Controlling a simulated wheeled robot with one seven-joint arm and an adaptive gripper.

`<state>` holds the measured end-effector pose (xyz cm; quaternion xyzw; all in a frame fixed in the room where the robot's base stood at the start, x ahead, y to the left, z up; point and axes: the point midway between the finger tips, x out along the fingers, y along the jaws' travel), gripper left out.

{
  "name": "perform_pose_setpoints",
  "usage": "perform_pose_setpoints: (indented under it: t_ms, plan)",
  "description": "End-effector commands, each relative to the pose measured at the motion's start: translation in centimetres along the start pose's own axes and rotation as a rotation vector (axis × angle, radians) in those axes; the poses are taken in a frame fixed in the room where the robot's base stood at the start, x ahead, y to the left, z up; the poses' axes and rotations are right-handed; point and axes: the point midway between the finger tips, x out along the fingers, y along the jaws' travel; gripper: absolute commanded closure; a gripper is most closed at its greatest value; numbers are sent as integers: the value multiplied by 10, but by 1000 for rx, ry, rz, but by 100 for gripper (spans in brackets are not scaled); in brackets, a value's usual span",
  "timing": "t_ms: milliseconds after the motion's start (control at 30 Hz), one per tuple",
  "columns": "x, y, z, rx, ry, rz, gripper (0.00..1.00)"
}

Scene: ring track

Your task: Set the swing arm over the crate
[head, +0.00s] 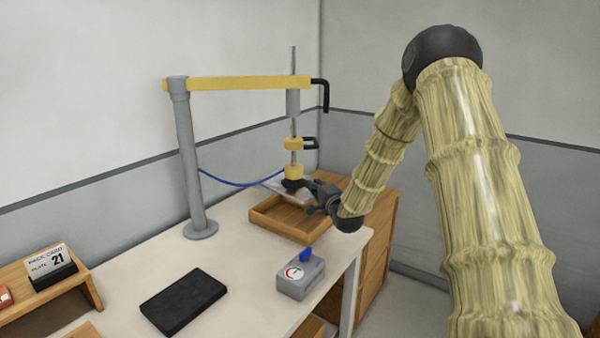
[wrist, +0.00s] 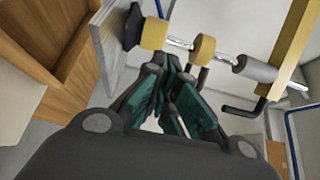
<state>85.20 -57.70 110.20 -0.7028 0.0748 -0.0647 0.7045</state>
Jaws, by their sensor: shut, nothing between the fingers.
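The swing arm is a yellow beam (head: 235,84) on a grey post, with a steel rod hanging from its far end. Yellow collars, black handles and a black suction cup (head: 293,184) are on the rod; the cup also shows in the wrist view (wrist: 133,27). A pale sheet (wrist: 104,50) lies at the cup's face; I cannot tell if it is stuck on. The open wooden crate (head: 262,222) is on the table, below the cup. My gripper (head: 312,196) is shut and empty beside the cup, below the rod's lower handle (head: 310,143). It shows teal fingers in the wrist view (wrist: 172,72).
A grey box with a dial and blue knob (head: 301,279) stands near the table's right edge. A black flat slab (head: 184,302) lies in front. A blue hose (head: 232,183) hangs behind the post.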

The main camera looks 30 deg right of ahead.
Motion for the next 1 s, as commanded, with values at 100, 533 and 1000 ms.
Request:
perform_pose_setpoints:
  t_ms: [100,533,1000]
  plan:
    - [16,-2,-1,-2,1,0,100]
    - [71,-1,2,-3,-2,1,100]
    - [115,-1,3,-1,-3,1,100]
